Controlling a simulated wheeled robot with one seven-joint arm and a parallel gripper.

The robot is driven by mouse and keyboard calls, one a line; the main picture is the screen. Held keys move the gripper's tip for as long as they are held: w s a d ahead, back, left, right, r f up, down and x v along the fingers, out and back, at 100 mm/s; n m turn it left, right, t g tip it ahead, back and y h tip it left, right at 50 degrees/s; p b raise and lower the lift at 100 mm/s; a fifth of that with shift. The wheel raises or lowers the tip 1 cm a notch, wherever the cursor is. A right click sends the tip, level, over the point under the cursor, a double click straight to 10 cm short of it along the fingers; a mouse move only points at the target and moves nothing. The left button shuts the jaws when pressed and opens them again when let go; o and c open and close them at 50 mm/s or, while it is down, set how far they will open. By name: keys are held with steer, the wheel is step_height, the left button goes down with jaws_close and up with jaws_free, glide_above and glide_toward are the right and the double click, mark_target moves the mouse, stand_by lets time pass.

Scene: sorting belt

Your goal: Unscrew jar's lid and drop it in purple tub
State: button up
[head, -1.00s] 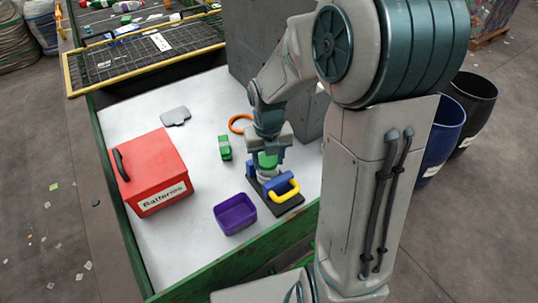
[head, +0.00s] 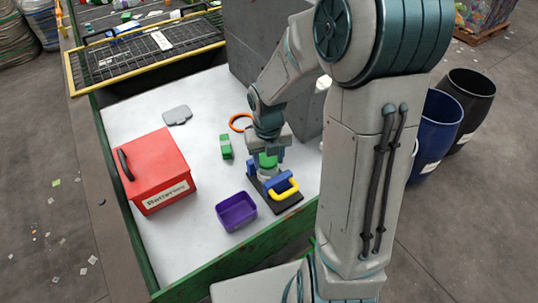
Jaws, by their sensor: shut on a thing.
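The jar (head: 266,173) stands upright in a clamp with blue jaws and a yellow handle (head: 283,190) on a dark base. Its green lid (head: 268,160) is on top of the jar. My gripper (head: 268,154) points down from above and is shut on the lid. I cannot tell whether the lid is loose on the jar. The purple tub (head: 236,212) sits on the white table just left of and nearer than the clamp, and looks empty.
A red box labelled as for batteries (head: 155,170) stands at the left. A green block (head: 226,146), an orange ring (head: 240,122) and a grey flat piece (head: 177,115) lie on the white table (head: 195,240). A grey block (head: 262,60) stands behind my arm. A green rim edges the table.

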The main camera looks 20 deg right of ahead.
mark_target(268, 161)
steer(key=shift+w+a+n+p, duration=0.15)
steer(key=shift+n+p, duration=0.15)
steer(key=shift+p, duration=0.7)
steer(key=o, duration=1)
steer(key=shift+r, duration=0.1)
step_height(268, 161, up, 5)
steer(key=p, duration=0.5)
